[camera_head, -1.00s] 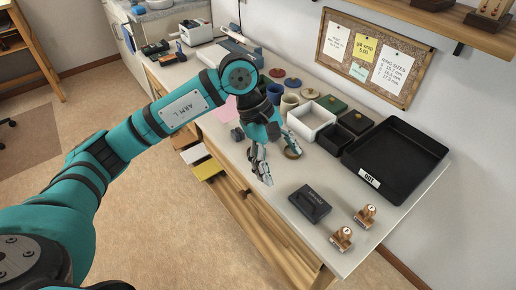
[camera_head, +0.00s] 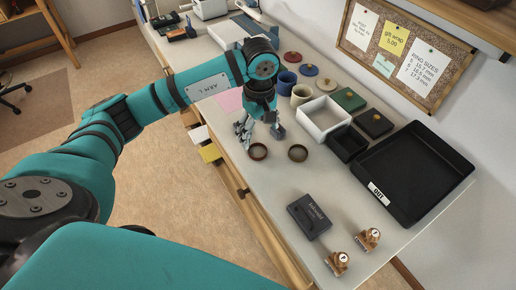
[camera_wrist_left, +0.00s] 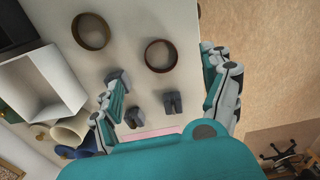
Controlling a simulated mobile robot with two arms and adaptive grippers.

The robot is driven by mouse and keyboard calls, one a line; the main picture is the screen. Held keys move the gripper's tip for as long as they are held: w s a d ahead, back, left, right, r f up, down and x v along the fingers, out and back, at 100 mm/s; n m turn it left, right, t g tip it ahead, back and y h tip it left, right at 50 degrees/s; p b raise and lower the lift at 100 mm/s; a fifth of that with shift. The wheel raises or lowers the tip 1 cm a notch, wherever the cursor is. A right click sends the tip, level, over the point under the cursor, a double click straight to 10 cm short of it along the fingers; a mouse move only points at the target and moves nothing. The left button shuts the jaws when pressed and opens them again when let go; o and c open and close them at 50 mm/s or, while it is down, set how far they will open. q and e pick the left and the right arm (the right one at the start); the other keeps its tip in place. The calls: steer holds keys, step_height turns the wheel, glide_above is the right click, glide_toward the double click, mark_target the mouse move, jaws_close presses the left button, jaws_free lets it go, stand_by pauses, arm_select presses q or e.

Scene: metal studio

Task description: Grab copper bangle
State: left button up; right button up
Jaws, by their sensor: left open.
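Two ring-shaped bangles lie flat on the bench. The reddish-brown one, which looks like the copper bangle (camera_head: 258,158), is nearer the front edge; it also shows in the left wrist view (camera_wrist_left: 147,63). The duller, olive-brown bangle (camera_head: 298,160) lies to its right and shows at the upper left of the wrist view (camera_wrist_left: 78,38). My left gripper (camera_head: 244,137) is open and empty, pointing down just left of and behind the copper bangle. In the wrist view the copper bangle lies ahead, between the lines of the fingers (camera_wrist_left: 165,68). My right gripper is out of view.
Small grey blocks (camera_wrist_left: 172,103) lie near the fingers. A white open box (camera_head: 312,132), a black box (camera_head: 346,157) and a large black OUT tray (camera_head: 440,210) stand to the right.

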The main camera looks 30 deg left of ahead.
mark_target(258, 153)
arm_select(q)
step_height(258, 153, down, 4)
steer(key=shift+r, duration=0.2)
steer(key=f, duration=0.1)
steer(key=f+p, duration=0.1)
steer(key=f, duration=0.2)
steer(key=shift+w+a+f+p, duration=0.15)
steer(key=shift+a+p, duration=0.2)
steer(key=shift+p, duration=0.05)
steer(key=shift+f, duration=0.3)
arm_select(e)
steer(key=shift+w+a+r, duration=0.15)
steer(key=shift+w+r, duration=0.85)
arm_select(q)
steer(key=shift+c, duration=0.4)
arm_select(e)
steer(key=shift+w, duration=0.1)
arm_select(q)
steer(key=c, duration=1.1)
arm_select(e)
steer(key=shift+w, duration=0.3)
